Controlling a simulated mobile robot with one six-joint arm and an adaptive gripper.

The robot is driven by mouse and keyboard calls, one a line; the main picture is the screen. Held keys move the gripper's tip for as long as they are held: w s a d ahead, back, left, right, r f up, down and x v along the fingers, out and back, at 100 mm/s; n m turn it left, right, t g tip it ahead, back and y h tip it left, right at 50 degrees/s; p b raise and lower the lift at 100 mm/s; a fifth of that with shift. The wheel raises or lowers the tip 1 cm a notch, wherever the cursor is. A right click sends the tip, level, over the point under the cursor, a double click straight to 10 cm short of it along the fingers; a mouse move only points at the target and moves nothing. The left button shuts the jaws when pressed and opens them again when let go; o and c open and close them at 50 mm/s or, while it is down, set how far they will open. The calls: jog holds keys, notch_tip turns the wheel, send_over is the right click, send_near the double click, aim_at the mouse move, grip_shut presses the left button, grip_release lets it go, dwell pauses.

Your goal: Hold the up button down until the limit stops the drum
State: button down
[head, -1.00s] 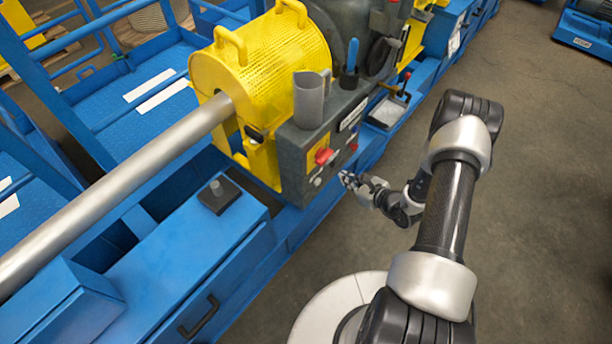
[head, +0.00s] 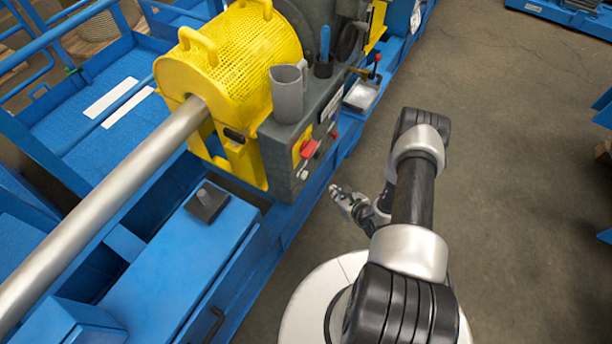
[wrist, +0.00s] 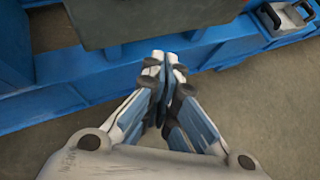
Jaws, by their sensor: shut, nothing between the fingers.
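The grey control box (head: 272,158) stands at the end of the blue machine. Its side face carries a red button (head: 309,148) on a yellow plate, a small pale button (head: 303,175) below it, and a smaller red button (head: 334,134) to the right. No labels are legible, so I cannot tell which is the up button. My gripper (head: 334,189) is shut and empty, below and right of the panel, apart from the buttons. In the wrist view its fingertips (wrist: 163,57) meet just below the edge of a dark grey body; no button shows there.
A grey cup (head: 288,95) and a blue-handled tool (head: 325,45) sit atop the box. A small tray (head: 360,96) and red-knobbed lever stand beyond. The concrete floor (head: 500,150) at right is open.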

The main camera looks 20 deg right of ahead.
aim_at(304, 175)
jog(key=w+a, duration=0.5)
jog(key=w, duration=0.1)
jog(key=shift+w+b, duration=0.2)
jog(key=shift+b, duration=0.2)
dwell(1.2)
jog(key=shift+w+a, duration=0.25)
jog(key=shift+w, duration=0.05)
jog(key=shift+w+a+b, duration=0.3)
jog(key=shift+w, duration=0.1)
dwell(5.1)
